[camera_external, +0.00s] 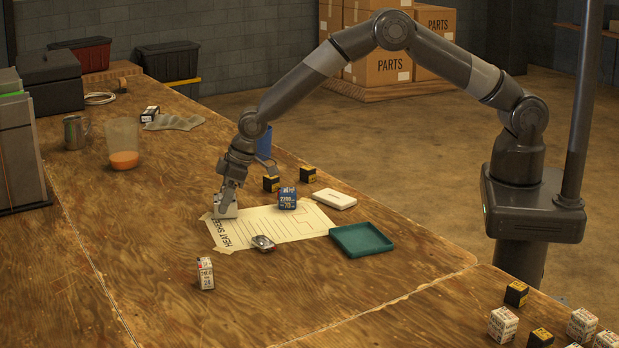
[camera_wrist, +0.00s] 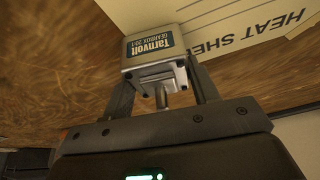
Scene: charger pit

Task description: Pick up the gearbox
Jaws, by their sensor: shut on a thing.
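The gearbox (camera_wrist: 153,54) is a light grey block with a dark blue "Tarnvolt gearbox" label and a metal shaft that points toward my palm. My gripper (camera_wrist: 160,80) is shut on it, with one finger along each side. In the external view the gearbox (camera_external: 226,210) is at the left edge of the paper sheet, below my gripper (camera_external: 229,196). I cannot tell whether it touches the table or is slightly raised.
The heat sheet paper (camera_external: 275,229) lies under several items: a blue box (camera_external: 287,198), a small metal part (camera_external: 263,243). A white case (camera_external: 334,199) and green tray (camera_external: 361,240) are to the right. A white box (camera_external: 205,273) stands in front. The table's left front is clear.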

